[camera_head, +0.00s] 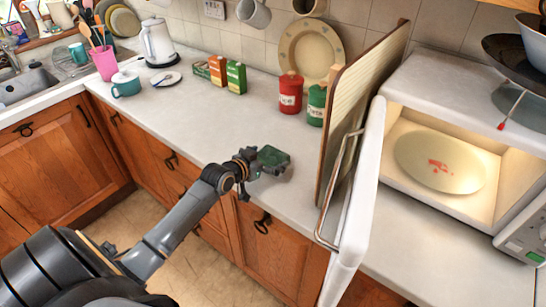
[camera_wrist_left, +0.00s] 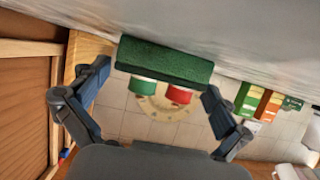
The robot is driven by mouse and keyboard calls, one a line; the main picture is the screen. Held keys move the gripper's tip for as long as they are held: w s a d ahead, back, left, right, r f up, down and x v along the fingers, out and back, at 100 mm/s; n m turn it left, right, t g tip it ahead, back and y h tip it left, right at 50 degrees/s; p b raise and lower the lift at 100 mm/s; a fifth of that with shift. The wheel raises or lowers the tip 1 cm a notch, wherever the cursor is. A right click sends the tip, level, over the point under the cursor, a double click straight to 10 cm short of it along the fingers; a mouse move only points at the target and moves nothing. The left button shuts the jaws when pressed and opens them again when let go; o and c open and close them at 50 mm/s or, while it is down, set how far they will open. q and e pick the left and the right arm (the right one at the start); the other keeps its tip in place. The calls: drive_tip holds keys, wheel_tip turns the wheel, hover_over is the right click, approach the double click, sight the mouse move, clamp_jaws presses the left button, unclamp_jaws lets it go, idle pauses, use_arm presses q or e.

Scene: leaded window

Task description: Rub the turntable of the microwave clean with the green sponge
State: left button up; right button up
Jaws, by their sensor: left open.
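The green sponge (camera_head: 272,154) lies on the worktop near its front edge. My left gripper (camera_head: 262,167) is open at the sponge. In the left wrist view, which looks upside down, the sponge (camera_wrist_left: 165,62) sits just ahead of and between the spread fingers of the gripper (camera_wrist_left: 158,82); I cannot tell whether they touch it. The microwave (camera_head: 440,80) stands at the right with its door (camera_head: 362,195) open. Inside it, the pale round turntable (camera_head: 462,178) bears red smears (camera_head: 438,166) near its middle. My right gripper does not show.
A tall wooden board (camera_head: 368,85) stands upright between the sponge and the microwave, beside the open door. A red canister (camera_head: 290,93) and a green canister (camera_head: 316,104) stand behind the sponge. The worktop (camera_head: 200,125) left of the sponge is clear.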

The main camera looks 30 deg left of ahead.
use_arm(q)
drive_tip(key=shift+w+f, duration=0.15)
drive_tip(key=shift+w, duration=0.15)
drive_tip(key=shift+s, duration=0.1)
drive_tip(key=shift+c, duration=0.6)
drive_tip(key=c, duration=0.3)
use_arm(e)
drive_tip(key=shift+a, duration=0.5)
use_arm(q)
drive_tip(key=shift+c, duration=0.2)
drive_tip(key=shift+r, duration=0.55)
drive_tip(key=s+a+r+b, duration=0.2)
drive_tip(key=s+r+b, duration=0.1)
drive_tip(key=s+r, duration=0.9)
drive_tip(key=shift+s+a, duration=0.4)
drive_tip(key=shift+s, duration=0.45)
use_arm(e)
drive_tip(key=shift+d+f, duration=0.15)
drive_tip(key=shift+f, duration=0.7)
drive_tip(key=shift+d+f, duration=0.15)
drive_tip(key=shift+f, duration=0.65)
